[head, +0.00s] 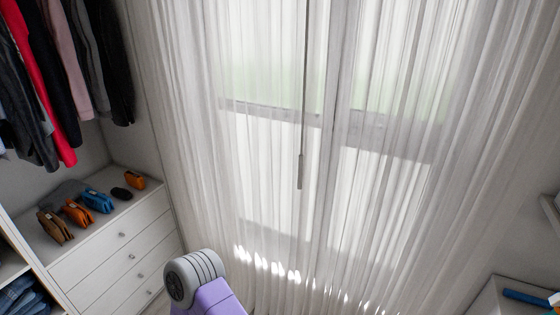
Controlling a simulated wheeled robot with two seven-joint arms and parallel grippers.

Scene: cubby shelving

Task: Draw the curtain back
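A sheer white curtain (190,120) hangs in folds across the window and covers it from side to side. A thin grey wand (300,170) hangs down in front of it near the middle, its thicker lower end at about mid-height. The curtain's lower edge is not clearly visible. A grey and purple part of my arm (207,285) shows at the bottom, left of the middle. Neither gripper can be seen.
On the left, a white chest of drawers (120,250) carries several small coloured bags (97,200). Clothes (60,80) hang above it. At the lower right, a white surface (492,300) holds a blue item (526,298). The space before the curtain's middle looks free.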

